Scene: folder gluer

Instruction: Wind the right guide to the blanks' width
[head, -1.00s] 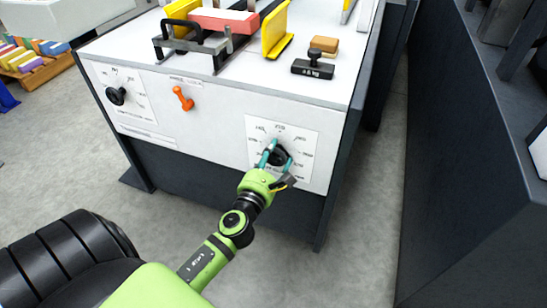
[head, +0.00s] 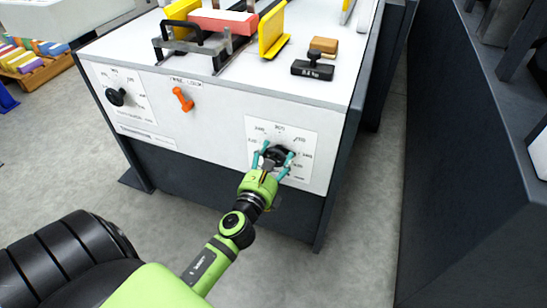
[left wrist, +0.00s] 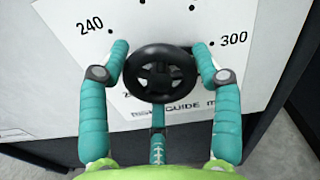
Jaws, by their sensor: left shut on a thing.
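The right guide's black handwheel (head: 278,154) sits on the white dial plate (head: 300,135) on the machine's front panel. My left gripper (head: 274,152) has its teal fingers on opposite sides of the wheel's rim. In the left wrist view the spoked wheel (left wrist: 157,72) lies between the fingertips, and the dial shows 240 at upper left and 300 at upper right. The pointer reading cannot be made out. On the machine top, a yellow guide (head: 272,30) stands right of the red blanks (head: 222,20). My right gripper is out of view.
An orange lock lever (head: 183,98) and another black knob (head: 116,97) are on the panel to the left. A black weight (head: 312,68) and a brown block (head: 323,46) lie on the machine top. A dark machine wall (head: 460,150) stands across the aisle at right.

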